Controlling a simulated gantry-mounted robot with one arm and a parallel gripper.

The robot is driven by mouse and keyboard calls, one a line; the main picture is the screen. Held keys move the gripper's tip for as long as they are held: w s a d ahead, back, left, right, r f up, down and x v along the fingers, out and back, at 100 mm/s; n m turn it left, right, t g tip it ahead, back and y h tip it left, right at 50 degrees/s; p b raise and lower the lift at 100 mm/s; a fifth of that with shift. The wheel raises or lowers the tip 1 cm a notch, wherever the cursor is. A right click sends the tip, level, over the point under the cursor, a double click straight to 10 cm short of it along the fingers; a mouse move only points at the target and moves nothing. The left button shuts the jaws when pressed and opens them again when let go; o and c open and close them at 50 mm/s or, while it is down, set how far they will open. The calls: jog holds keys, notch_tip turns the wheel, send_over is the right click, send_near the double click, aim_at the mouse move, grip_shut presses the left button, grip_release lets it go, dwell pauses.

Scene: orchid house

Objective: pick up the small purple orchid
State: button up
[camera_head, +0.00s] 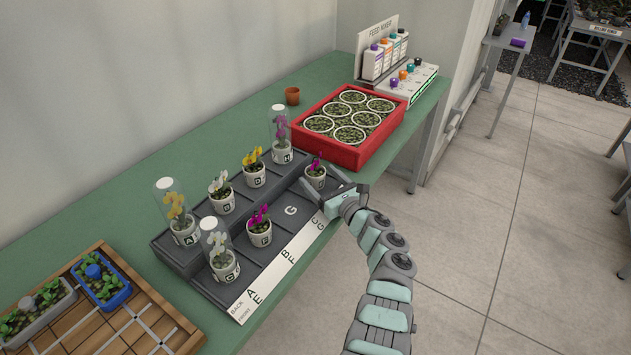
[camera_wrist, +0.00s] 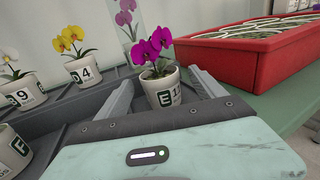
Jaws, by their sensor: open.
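A small purple orchid in a white pot (camera_head: 315,178) stands upright at the right end of the dark stepped rack. In the wrist view the same purple orchid (camera_wrist: 160,88) stands ahead, with magenta blooms and a label on its pot. My gripper (camera_head: 326,182) is open at this pot. In the wrist view its fingers (camera_wrist: 160,78) lie to either side of the pot, with a gap visible at each side; how deep the pot sits between them is hard to tell. Another magenta orchid (camera_head: 260,230) stands in the front row.
The dark rack (camera_head: 291,211) also holds yellow and white orchids, some under clear cylinders, including a tall covered purple one (camera_head: 281,138). A red tray (camera_head: 352,157) of round pots lies close behind on the right. A small terracotta pot (camera_head: 292,96) stands near the wall.

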jog(key=shift+w, duration=0.1)
jog(key=shift+c, duration=0.3)
jog(key=c, duration=1.5)
